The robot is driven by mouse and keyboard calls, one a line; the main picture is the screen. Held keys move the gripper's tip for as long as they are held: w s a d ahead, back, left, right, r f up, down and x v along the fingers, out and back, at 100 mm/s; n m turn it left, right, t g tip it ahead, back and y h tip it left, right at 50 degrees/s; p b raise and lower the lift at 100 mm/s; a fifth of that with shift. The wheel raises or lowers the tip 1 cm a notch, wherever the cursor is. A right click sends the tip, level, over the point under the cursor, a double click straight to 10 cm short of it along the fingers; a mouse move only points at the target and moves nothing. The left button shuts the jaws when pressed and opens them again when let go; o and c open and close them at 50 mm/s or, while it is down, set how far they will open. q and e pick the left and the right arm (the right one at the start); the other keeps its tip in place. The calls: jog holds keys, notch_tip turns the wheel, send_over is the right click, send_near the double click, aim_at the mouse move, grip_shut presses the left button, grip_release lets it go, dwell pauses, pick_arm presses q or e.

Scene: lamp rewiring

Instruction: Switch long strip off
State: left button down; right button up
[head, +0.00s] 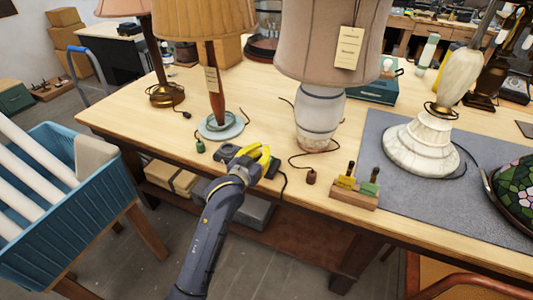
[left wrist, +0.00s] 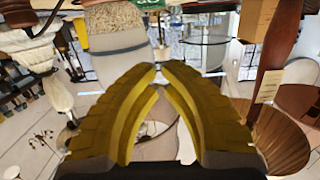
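A dark strip-like block (head: 228,152) lies near the front edge of the workbench, just left of my left gripper (head: 266,158). The gripper and wrist cover part of it, and I cannot make out its switch or whether it is lit. My left gripper has yellow fingers and is over the bench edge. In the left wrist view its fingertips (left wrist: 161,68) come nearly together with nothing between them. The strip cannot be made out in that view. My right gripper is not in view.
A white-and-blue lamp base (head: 320,118) stands right of the gripper, with a dark plug (head: 311,177) before it. A slim brown lamp (head: 217,95) stands behind the strip. A wooden block with yellow and green pieces (head: 354,192) sits at the front edge. A blue crate (head: 60,200) is at left.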

pick_arm(q)
jog(key=x, duration=0.3)
jog(key=shift+w, duration=0.1)
jog(key=shift+w+d+f, duration=0.1)
jog(key=shift+f, duration=0.4)
jog(key=shift+w+d+f, duration=0.1)
jog(key=shift+w+f, duration=0.05)
jog(key=shift+f, duration=0.3)
jog(key=shift+w+f, duration=0.1)
jog(key=shift+f, duration=0.95)
